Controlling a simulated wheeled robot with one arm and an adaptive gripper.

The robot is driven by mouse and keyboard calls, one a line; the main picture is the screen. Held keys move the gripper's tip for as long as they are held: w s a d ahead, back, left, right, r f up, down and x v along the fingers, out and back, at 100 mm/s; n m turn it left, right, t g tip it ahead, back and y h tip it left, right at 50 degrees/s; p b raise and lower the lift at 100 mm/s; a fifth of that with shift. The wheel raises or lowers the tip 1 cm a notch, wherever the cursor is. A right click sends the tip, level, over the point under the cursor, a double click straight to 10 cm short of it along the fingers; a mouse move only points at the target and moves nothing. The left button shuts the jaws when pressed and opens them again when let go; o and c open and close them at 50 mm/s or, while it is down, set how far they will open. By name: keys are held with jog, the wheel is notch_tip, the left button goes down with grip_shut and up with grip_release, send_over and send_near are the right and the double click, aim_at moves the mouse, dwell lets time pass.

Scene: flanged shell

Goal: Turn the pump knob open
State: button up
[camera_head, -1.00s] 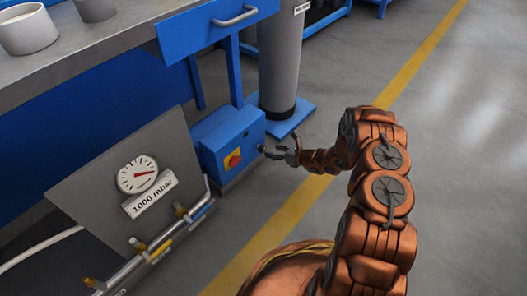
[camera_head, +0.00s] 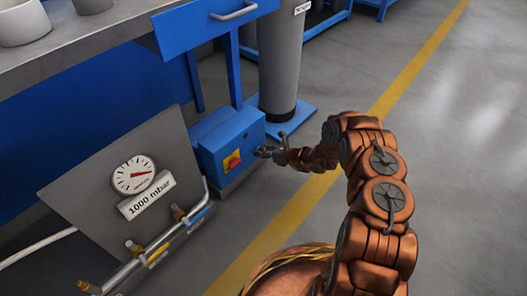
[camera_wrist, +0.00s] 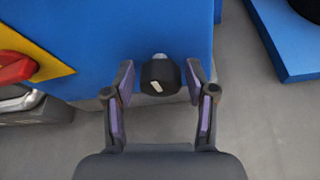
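The pump is a blue box (camera_head: 220,137) on the floor beside the bench. The pump knob (camera_wrist: 160,76) is black with a white mark and sits on the blue face in the wrist view. My gripper (camera_wrist: 160,82) is open, with one finger on each side of the knob. Small gaps seem to show between the knob and the fingers. In the head view my gripper (camera_head: 266,152) is at the pump's right end and hides the knob.
A red switch on a yellow plate (camera_head: 232,160) is left of my gripper; its red handle (camera_wrist: 14,68) shows in the wrist view. A gauge panel (camera_head: 100,187) with a "1000 mbar" label and pipes stands left. A grey cylinder (camera_head: 280,60) stands behind. Floor at right is clear.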

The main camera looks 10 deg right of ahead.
jog(key=c, duration=0.9)
